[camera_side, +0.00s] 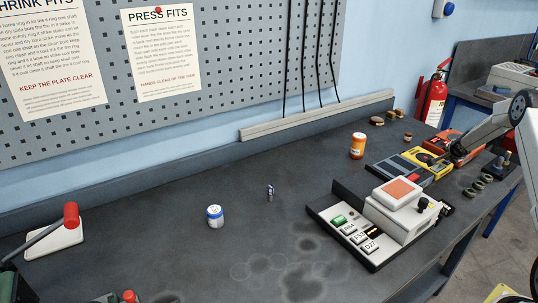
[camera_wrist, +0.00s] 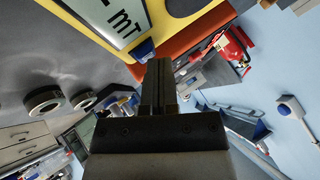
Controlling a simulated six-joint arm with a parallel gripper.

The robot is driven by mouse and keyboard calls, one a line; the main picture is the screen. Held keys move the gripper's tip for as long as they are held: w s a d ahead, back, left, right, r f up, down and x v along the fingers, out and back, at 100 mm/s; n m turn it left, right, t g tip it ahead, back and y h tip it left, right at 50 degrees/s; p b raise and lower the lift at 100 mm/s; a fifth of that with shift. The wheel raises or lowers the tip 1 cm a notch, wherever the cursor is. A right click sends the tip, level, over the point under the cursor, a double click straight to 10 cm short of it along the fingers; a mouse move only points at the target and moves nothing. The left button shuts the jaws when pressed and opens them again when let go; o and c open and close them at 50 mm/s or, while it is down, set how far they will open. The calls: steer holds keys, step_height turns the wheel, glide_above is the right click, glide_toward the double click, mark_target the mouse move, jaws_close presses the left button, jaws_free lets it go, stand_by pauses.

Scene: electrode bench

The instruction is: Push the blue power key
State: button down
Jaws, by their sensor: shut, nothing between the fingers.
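A blue key (camera_wrist: 143,50) shows in the wrist view at the edge of a yellow meter (camera_wrist: 207,30), beside its display marked "mT". The yellow meter (camera_side: 424,160) also shows in the side view, at the right of the bench; the blue key cannot be made out there. My gripper (camera_wrist: 160,64) is shut and empty. Its fingertips lie close beside the blue key in the wrist view; whether they touch it I cannot tell. In the side view my gripper (camera_side: 453,155) is low over the yellow meter's right side.
A grey-blue instrument (camera_side: 397,169) lies left of the meter, an orange one (camera_side: 471,141) to its right. Metal rings (camera_side: 479,186) lie nearer. A white keyed scale (camera_side: 392,228), an orange bottle (camera_side: 357,146) and a white jar (camera_side: 215,217) stand further left.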

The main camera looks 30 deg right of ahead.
mark_target(447, 162)
steer(key=shift+r, duration=0.6)
steer(key=shift+r, duration=0.15)
steer(key=shift+r, duration=2.9)
